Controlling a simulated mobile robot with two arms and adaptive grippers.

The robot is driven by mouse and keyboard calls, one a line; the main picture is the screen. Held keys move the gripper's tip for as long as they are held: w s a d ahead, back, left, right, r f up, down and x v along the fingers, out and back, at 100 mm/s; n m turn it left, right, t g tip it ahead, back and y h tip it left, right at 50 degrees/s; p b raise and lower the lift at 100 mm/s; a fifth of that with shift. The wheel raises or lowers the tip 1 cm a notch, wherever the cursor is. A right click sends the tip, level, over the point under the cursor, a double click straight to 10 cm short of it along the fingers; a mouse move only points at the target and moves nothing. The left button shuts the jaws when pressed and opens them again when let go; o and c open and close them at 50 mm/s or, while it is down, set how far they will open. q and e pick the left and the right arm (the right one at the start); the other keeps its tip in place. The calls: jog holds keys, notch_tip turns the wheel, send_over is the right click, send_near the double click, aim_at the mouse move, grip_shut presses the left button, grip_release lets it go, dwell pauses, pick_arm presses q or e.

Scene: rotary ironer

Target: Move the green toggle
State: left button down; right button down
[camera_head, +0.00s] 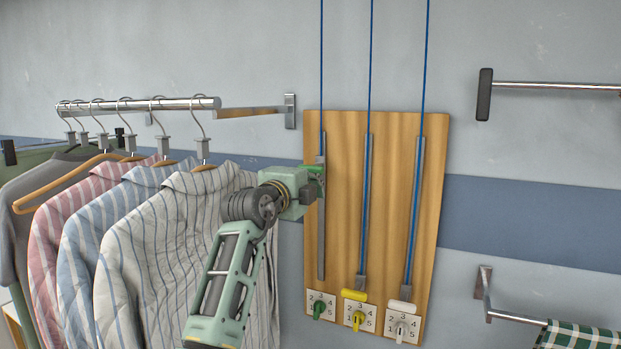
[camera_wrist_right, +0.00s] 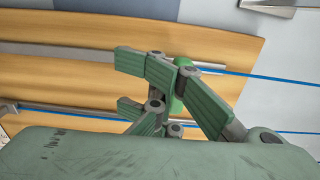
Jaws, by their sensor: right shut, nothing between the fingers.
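The wooden board (camera_head: 378,200) on the wall has three vertical rails with blue cords. The green toggle (camera_head: 313,168) is near the top of the left rail, partly hidden by my right gripper (camera_head: 318,178). In the right wrist view the green toggle (camera_wrist_right: 180,84) shows as a green cylinder just behind the fingers of my right gripper (camera_wrist_right: 142,86). The fingers are shut with nothing between them, close against or beside the toggle; contact is unclear. The yellow toggle (camera_head: 354,296) and white toggle (camera_head: 400,306) sit low on their rails. My left gripper is out of view.
Green (camera_head: 319,310), yellow (camera_head: 357,319) and white (camera_head: 401,328) dial knobs line the board's bottom. Striped shirts (camera_head: 170,245) hang from a metal rail (camera_head: 140,104) at left, close behind my arm. Wall bars (camera_head: 555,86) stick out at right. Wall between is free.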

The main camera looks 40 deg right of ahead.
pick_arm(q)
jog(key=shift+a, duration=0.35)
pick_arm(e)
jog(key=shift+r, duration=0.1)
jog(key=c, duration=2.4)
grip_release()
jog(key=shift+c, duration=0.2)
jog(key=o, duration=0.8)
jog(key=shift+c, duration=0.2)
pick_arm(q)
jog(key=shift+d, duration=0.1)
pick_arm(e)
jog(key=shift+r, duration=0.1)
